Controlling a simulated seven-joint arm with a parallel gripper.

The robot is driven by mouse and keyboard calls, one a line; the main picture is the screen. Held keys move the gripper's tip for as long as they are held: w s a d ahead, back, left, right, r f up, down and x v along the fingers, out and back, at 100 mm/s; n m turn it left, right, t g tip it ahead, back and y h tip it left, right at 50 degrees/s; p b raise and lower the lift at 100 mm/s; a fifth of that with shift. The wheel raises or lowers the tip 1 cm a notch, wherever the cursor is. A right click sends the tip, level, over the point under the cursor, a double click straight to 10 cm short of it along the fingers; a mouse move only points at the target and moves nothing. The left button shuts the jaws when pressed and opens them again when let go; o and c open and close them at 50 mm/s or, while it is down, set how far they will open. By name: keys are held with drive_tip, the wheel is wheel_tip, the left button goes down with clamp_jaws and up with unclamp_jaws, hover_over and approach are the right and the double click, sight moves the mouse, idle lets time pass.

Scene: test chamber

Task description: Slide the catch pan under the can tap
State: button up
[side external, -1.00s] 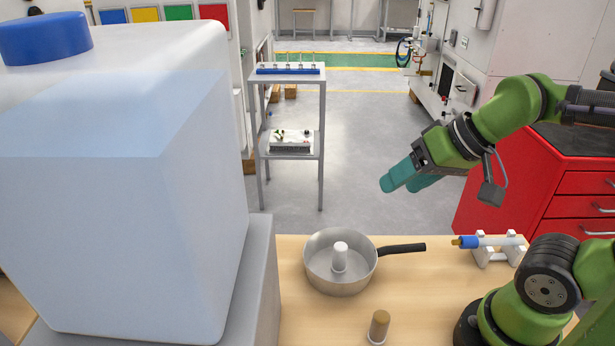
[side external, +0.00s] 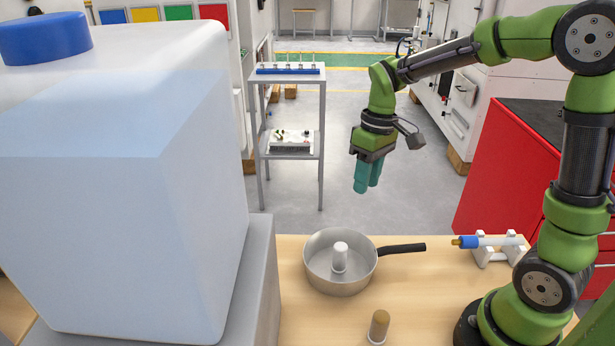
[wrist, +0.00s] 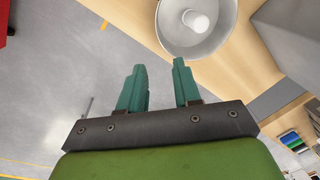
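The catch pan (side external: 318,278) is a metal saucepan with a black handle (side external: 402,248) pointing right. It stands on the wooden table with a small white cylinder (side external: 340,257) upright inside it. The pan also shows at the top of the wrist view (wrist: 168,38). The large translucent can (side external: 125,200) with a blue cap stands on a grey block at the left; I cannot make out its tap. My gripper (side external: 366,191) points down, above and beyond the pan, touching nothing. In the wrist view its teal fingers (wrist: 157,78) are apart with nothing between them.
A brown-topped cylinder (side external: 379,326) stands in front of the pan. A blue-and-white tube (side external: 484,241) lies on a white stand at the right. The grey block (side external: 262,285) borders the left. A grey shelf stand (side external: 321,140) and a red cabinet (side external: 508,180) stand behind.

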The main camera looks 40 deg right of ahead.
sight(354, 242)
drive_tip(key=shift+w+r+n, duration=0.25)
drive_tip(key=shift+r+n, duration=0.1)
drive_tip(key=shift+n, duration=0.75)
drive_tip(key=shift+f, duration=0.15)
drive_tip(key=f, duration=0.5)
drive_tip(key=a+f, duration=0.1)
drive_tip(key=f, duration=0.5)
drive_tip(key=a+f, duration=0.1)
drive_tip(key=f, duration=0.4)
drive_tip(key=shift+s+f, duration=0.25)
drive_tip(key=shift+s, duration=0.05)
clamp_jaws()
